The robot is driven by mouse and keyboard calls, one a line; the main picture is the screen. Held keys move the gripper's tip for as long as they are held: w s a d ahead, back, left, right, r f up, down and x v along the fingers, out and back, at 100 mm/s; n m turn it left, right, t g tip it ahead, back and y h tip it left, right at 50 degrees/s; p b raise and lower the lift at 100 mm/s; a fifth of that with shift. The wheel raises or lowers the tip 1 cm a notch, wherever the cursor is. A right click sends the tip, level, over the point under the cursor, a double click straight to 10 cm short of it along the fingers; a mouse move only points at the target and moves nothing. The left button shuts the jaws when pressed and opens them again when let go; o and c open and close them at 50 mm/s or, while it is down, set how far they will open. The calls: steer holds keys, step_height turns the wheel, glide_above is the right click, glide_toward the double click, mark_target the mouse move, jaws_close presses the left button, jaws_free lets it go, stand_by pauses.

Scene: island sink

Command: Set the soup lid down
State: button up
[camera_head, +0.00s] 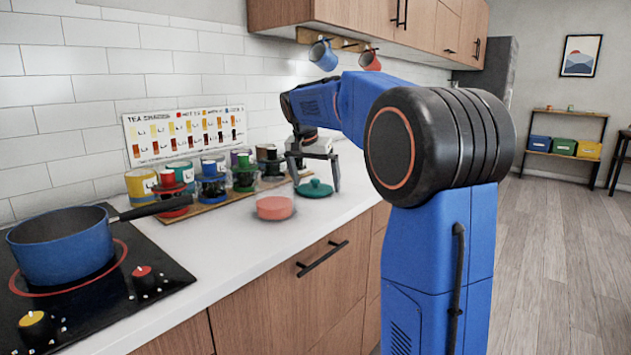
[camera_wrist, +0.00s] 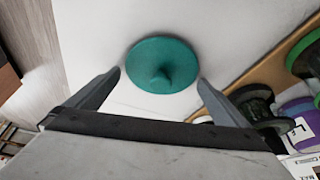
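The teal-green round lid with a small knob (camera_head: 315,188) lies flat, knob up, on the white counter, to the right of a coral-red bowl (camera_head: 273,208). In the wrist view the lid (camera_wrist: 163,58) shows just beyond and between my fingertips. My gripper (camera_head: 316,183) is above the lid with its fingers spread wide. In the wrist view my gripper (camera_wrist: 160,78) has a finger on each side, with a narrow gap to the lid's rim. Nothing is seen held between the fingers.
Several colored canisters (camera_head: 141,186) stand on a wooden board along the wall. A blue pot (camera_head: 62,246) sits on the black cooktop (camera_head: 155,285) at left. Mugs (camera_head: 323,55) hang under the cabinet. The counter (camera_head: 225,243) in front of the bowl is clear.

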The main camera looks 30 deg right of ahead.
steer(key=v, duration=1.2)
steer(key=shift+r, duration=0.2)
steer(key=shift+d, duration=0.1)
